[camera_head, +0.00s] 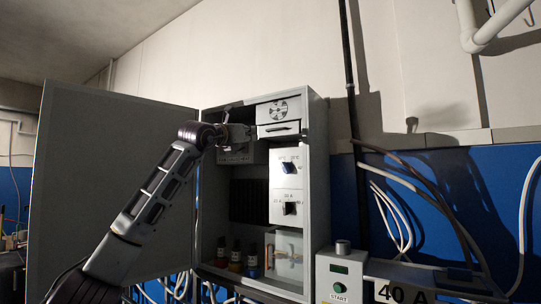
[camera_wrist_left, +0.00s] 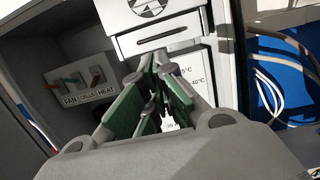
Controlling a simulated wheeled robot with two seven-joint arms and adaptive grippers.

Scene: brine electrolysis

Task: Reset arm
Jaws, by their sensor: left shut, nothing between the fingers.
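My left arm comes in from the left in the head view and reaches up into the open grey cabinet (camera_head: 315,190). My left gripper (camera_head: 248,131) is at the upper part of the cabinet, just left of a white drawer front with a dark handle (camera_head: 280,128). In the left wrist view the green-padded fingers (camera_wrist_left: 155,78) are closed together with nothing between them. They overlap the lower edge of the drawer front (camera_wrist_left: 160,40) in that picture; I cannot tell whether they touch it. My right gripper is in neither view.
The cabinet door (camera_head: 105,185) stands open at left. A panel with FAN, CELLS and HEAT switches (camera_wrist_left: 80,90) is inside. Dial panels (camera_head: 287,188), small bottles (camera_head: 237,258) and a clear box (camera_head: 284,254) sit lower. A START box (camera_head: 340,277) stands at right, near loose cables.

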